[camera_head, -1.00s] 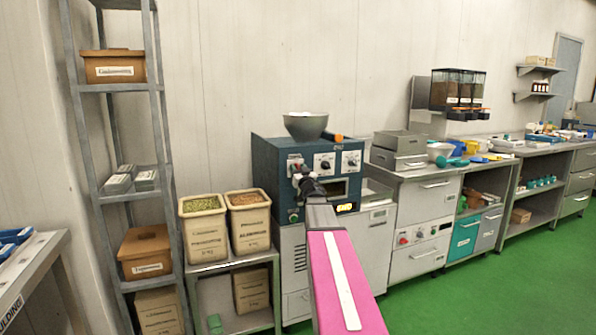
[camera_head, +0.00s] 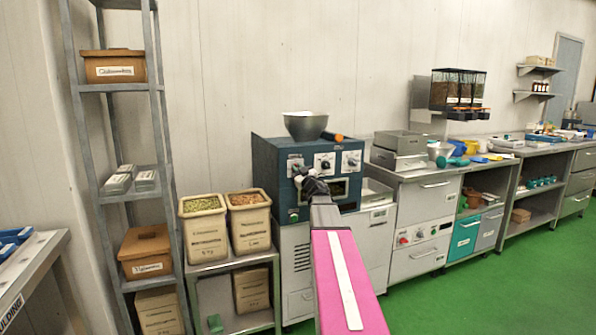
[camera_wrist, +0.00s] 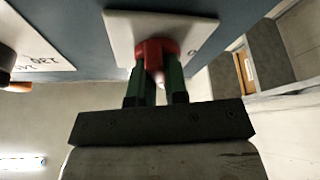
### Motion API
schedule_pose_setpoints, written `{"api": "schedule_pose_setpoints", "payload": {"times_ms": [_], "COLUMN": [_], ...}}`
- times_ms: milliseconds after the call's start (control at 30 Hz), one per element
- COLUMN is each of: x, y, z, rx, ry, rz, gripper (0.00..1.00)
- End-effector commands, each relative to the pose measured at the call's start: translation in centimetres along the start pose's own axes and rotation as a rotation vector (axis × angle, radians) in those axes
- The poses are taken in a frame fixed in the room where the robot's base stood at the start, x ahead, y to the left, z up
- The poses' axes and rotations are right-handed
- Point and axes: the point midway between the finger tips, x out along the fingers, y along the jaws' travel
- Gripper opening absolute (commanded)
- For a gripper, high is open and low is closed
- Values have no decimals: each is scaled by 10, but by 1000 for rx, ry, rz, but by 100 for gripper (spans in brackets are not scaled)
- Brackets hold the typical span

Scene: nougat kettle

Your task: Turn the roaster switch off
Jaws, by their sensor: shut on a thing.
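The roaster (camera_head: 266,165) is a dark blue machine against the wall, with white control plates on its front. The red roaster switch (camera_wrist: 152,48) sits on a white plate in the wrist view. My gripper (camera_wrist: 157,82) is shut on it, one green finger on each side. In the head view my gripper (camera_head: 301,173) is at the roaster's left control plate (camera_head: 294,160), and my wrist hides the switch.
A metal bowl (camera_head: 305,125) stands on top of the roaster. Two more dial plates sit right of the switch. Bins of green (camera_head: 203,228) and brown (camera_head: 249,220) contents stand on a low table at left. A counter with metal boxes (camera_head: 400,142) runs right; green floor is open in front.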

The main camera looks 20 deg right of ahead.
Motion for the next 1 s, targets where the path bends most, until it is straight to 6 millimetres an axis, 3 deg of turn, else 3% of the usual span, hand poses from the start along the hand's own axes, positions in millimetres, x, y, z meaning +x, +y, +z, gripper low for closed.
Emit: {"api": "schedule_pose_setpoints", "payload": {"times_ms": [1000], "x": [0], "y": [-4], "z": [2], "rx": [-880], "ry": [1], "rz": [-365], "gripper": [0]}}
